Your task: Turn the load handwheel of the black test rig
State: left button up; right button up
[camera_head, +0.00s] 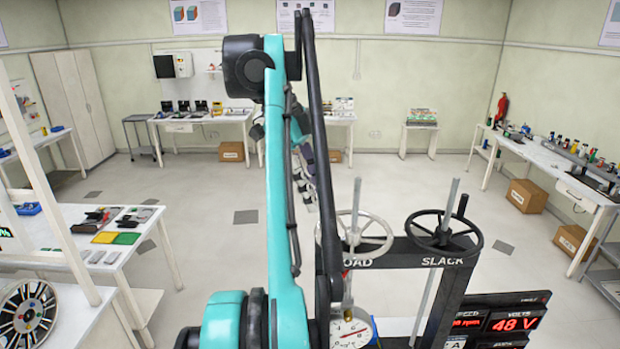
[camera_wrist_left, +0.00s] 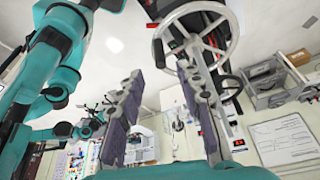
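The black test rig (camera_head: 405,253) stands right of centre in the head view. Its load handwheel (camera_head: 382,247), pale metal with spokes, lies above the word LOAD, its left side partly behind my dark arm link. The same wheel shows at the top of the left wrist view (camera_wrist_left: 233,35). The black slack handwheel (camera_head: 476,232) is to its right. My left gripper (camera_wrist_left: 163,105) is open, its two grey padded fingers well apart with nothing seen between them. The right-hand finger overlaps the wheel in the picture; I cannot tell whether they touch. My right gripper is not recognisable in either view.
A round dial gauge (camera_head: 352,332) sits below the load handwheel. A red-digit display (camera_head: 508,322) is at the lower right. A table with trays (camera_head: 140,222) stands left, and a workbench (camera_head: 565,180) right. The floor behind the rig is open.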

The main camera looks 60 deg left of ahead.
pick_arm(q)
jog(key=shift+v, duration=1.6)
